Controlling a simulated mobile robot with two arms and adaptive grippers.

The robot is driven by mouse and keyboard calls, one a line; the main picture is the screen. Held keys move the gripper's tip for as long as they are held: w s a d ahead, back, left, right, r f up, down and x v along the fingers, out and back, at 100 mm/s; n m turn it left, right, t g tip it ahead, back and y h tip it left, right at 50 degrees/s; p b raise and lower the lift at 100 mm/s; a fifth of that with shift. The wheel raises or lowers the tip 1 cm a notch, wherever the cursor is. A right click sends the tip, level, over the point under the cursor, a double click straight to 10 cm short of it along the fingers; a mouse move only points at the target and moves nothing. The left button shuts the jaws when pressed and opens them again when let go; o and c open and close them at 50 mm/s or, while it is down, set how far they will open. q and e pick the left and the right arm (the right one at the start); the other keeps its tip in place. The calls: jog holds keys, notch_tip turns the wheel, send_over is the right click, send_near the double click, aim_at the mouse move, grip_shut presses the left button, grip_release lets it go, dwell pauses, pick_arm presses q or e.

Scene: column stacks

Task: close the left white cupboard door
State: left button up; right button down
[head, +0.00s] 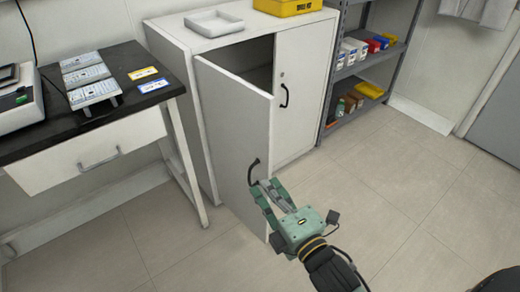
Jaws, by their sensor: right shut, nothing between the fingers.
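The white cupboard (176,36) stands against the back wall. Its left door (235,128) is swung open toward me, and a dark gap shows the inside behind it. The door's black handle (253,172) is near its free edge, low in view. My right gripper (262,187) is shut with nothing in it, its fingertips at the door's face just below the handle. I cannot tell whether they touch it. The right door (300,95) is closed, with its own black handle (284,95). My left gripper is out of view.
A black-topped table (120,112) with a white drawer stands close on the left. A grey shelf rack (330,105) with boxes and bins is right of the cupboard. A white tray (214,22) and a yellow box (287,6) sit on top. The floor (420,190) at right is clear.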

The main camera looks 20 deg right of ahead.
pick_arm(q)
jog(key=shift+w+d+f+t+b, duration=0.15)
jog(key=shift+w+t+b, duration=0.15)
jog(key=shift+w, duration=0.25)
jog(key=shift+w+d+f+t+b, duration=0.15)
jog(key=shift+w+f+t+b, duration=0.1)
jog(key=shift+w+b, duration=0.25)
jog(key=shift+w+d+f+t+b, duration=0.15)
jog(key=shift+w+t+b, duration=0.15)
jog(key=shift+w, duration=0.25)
pick_arm(e)
jog(key=w+d, duration=0.1)
jog(key=w, duration=1)
jog(key=shift+w+d, duration=0.2)
jog(key=shift+d, duration=0.1)
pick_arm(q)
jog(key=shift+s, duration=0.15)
pick_arm(e)
jog(key=shift+d, duration=0.1)
